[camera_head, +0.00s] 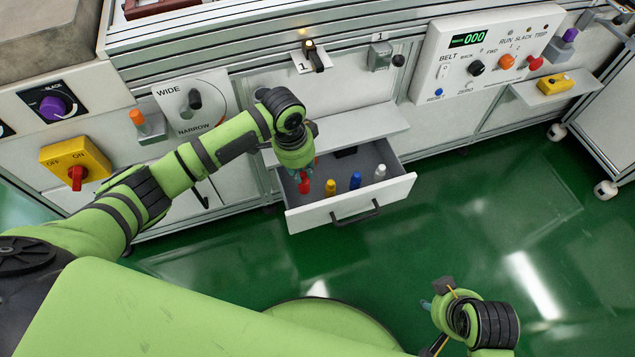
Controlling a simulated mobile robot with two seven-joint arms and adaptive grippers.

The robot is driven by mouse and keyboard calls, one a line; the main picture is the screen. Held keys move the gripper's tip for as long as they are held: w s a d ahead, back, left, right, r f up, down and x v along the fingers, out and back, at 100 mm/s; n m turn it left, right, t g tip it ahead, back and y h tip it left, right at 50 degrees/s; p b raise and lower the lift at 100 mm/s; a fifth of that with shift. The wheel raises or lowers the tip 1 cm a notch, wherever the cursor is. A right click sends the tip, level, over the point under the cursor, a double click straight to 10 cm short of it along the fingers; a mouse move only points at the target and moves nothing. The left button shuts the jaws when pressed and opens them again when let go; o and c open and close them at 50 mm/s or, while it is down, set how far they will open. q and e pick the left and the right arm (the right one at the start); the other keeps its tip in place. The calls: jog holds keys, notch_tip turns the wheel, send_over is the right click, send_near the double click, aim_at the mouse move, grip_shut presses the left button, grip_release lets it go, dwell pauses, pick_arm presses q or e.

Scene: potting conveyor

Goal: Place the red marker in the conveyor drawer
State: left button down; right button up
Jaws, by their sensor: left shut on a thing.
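The conveyor drawer (313,217) stands pulled open at the centre, with a white front and a grey inside. My left gripper (306,172) is over the left part of the drawer, pointing down. It is shut on the red marker (304,186), which hangs below the fingers at the drawer's left end. I cannot tell whether the marker touches the drawer floor.
A yellow marker (330,187), a blue marker (355,180) and a white marker (380,172) stand in a row in the drawer. A white shelf (355,134) overhangs the drawer's back. The control panel (485,50) is at upper right. The green floor before the drawer is clear.

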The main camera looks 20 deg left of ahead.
aim_at(303, 188)
pick_arm(q)
notch_tip(303, 188, down, 4)
jog(key=shift+r+b, duration=0.2)
jog(key=shift+b, duration=0.3)
jog(key=shift+f, duration=0.25)
notch_tip(303, 188, down, 4)
jog(key=shift+r+b, duration=0.15)
jog(key=shift+b, duration=0.7)
pick_arm(e)
jog(key=w+a+r+t+y, duration=0.1)
jog(key=w+a+r+t, duration=0.3)
jog(key=w+r, duration=0.5)
jog(key=t, duration=0.2)
jog(key=shift+w+n+t+y, duration=0.3)
jog(key=shift+w+n+t, duration=0.05)
jog(key=shift+n+t, duration=0.05)
pick_arm(q)
jog(key=c, duration=1.6)
grip_release()
jog(key=shift+f, duration=0.2)
jog(key=shift+o, duration=0.9)
